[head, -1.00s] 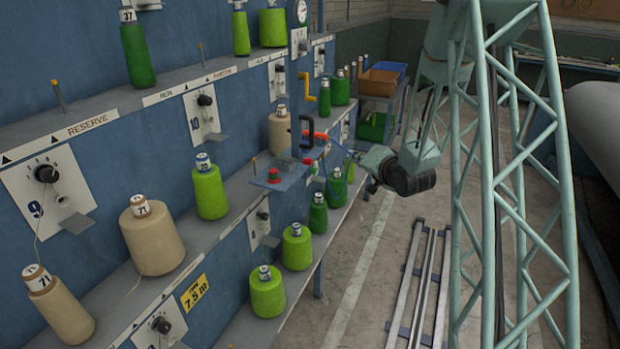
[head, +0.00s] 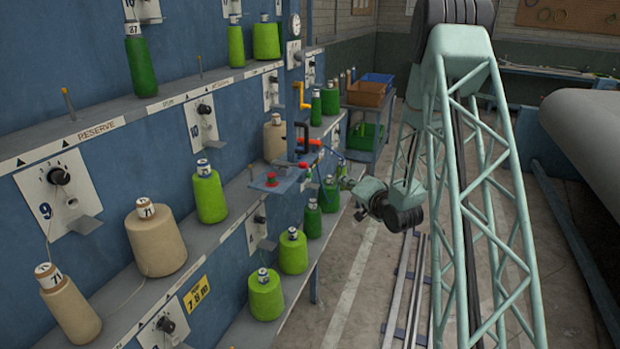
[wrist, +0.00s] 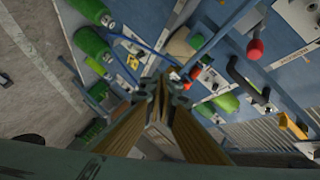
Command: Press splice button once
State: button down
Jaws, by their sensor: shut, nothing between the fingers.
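A red mushroom button (head: 270,178) stands on a small blue-grey plate (head: 262,186) that juts from the rack in the head view. A red cap (wrist: 255,48) on a blue plate shows at the upper right of the wrist view. I see no readable label for the splice button, so I cannot tell for sure which one it is. My gripper (wrist: 160,85) is shut and empty, its fingers together in the middle of the wrist view. It is apart from the red cap, to its lower left. In the head view its end is small and lies right of the plate.
Yarn cones such as a bright green one (head: 210,194) and a beige one (head: 155,240) stand on the rack ledges. Black (head: 302,138) and yellow (head: 302,94) hooked handles stick out near the plate. Floor rails (head: 408,290) lie right of the rack.

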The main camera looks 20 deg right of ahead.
jog(key=shift+a, duration=0.1)
jog(key=w+a, duration=0.6)
jog(key=shift+p, duration=0.35)
dwell(0.6)
jog(key=shift+w+a+b, duration=0.6)
jog(key=shift+w+a, duration=0.1)
jog(key=shift+w, duration=0.15)
dwell(3.2)
jog(key=shift+s+d, duration=0.15)
jog(key=shift+s+d+b, duration=0.4)
jog(key=shift+s+d, duration=0.1)
jog(key=shift+s, duration=0.05)
jog(key=shift+s+d, duration=0.15)
jog(key=shift+d, duration=0.05)
dwell(0.5)
jog(key=shift+s+d+b, duration=0.7)
jog(key=shift+s+d, duration=0.9)
jog(key=shift+s, duration=0.05)
